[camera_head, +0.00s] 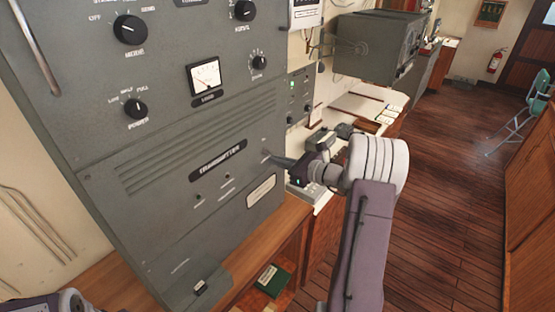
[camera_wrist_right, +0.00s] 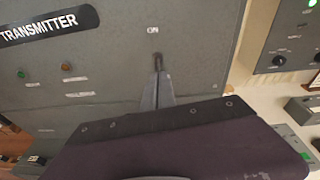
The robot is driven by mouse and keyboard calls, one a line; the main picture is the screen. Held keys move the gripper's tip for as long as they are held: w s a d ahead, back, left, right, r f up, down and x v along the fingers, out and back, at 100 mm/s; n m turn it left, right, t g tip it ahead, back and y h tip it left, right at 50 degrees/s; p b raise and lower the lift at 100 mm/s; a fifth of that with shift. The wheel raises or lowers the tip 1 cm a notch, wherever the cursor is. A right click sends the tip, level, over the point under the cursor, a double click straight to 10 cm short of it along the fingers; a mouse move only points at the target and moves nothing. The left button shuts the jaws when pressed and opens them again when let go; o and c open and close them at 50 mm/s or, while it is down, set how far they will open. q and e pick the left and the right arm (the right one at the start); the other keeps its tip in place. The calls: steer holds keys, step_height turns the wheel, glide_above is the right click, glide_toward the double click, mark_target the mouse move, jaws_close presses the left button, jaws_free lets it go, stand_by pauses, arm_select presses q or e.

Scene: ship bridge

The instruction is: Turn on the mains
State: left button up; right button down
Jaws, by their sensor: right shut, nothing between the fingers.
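The grey transmitter cabinet (camera_head: 100,150) fills the left of the head view, with a black TRANSMITTER plate (camera_head: 217,160). My left gripper is out of view.
A green lamp (camera_wrist_right: 20,73) and an orange lamp (camera_wrist_right: 66,67) are left of the switch. A meter (camera_head: 205,76) and knobs are higher on the cabinet. A desk with equipment (camera_head: 325,140) stands behind my right gripper. Wooden floor (camera_head: 450,190) is clear at right.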

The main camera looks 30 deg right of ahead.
mark_target(267, 152)
step_height(267, 152, up, 2)
steer(key=g+p, duration=0.1)
steer(key=p, duration=0.2)
steer(key=g+h+p, duration=0.1)
steer(key=g+p, duration=0.1)
steer(key=p, duration=0.1)
steer(key=shift+s+r, duration=0.15)
steer(key=shift+r, duration=0.05)
stand_by(0.3)
steer(key=shift+p, duration=0.3)
steer(key=shift+d+r+p, duration=0.1)
steer(key=shift+r+p, duration=0.45)
steer(key=shift+r, duration=0.25)
steer(key=shift+f, duration=0.15)
